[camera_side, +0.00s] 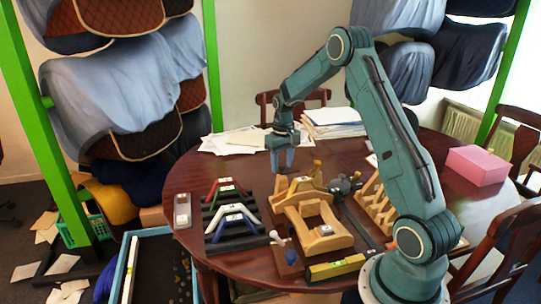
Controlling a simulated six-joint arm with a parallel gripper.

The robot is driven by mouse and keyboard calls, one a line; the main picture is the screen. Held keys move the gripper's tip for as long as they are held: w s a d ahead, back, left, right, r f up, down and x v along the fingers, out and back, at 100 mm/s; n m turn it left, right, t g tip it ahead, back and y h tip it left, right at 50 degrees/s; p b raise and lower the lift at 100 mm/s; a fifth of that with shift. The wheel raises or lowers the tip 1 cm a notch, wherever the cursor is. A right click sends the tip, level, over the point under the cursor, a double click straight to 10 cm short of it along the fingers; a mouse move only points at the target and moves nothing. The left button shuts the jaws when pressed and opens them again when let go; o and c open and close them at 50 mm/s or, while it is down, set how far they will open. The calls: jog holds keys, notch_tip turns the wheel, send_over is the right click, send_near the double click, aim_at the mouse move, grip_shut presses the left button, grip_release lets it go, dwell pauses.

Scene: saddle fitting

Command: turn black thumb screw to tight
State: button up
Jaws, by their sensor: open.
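My gripper (283,168) is open and points down, with nothing seen between its fingers. It hangs over the back left end of a light wooden saddle stand (322,240) on the dark round table. A small yellow-brown piece (316,168) stands upright just right of the gripper. Dark grey rounded parts (343,185) lie right of the stand. I cannot pick out the black thumb screw for certain at this size, nor tell how far it is turned.
Red, green, white and blue angled bars (232,213) sit in a dark rack left of the stand. A yellow level (335,267) lies at the front. A slotted wooden rack (375,205) stands right. Papers (340,120) lie behind, and a pink box (477,165) far right.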

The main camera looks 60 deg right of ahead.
jog(key=shift+c, duration=0.3)
grip_shut()
jog(key=shift+m, duration=0.4)
jog(key=m, duration=0.3)
jog(key=shift+m, duration=2.5)
jog(key=shift+o, duration=0.3)
grip_release()
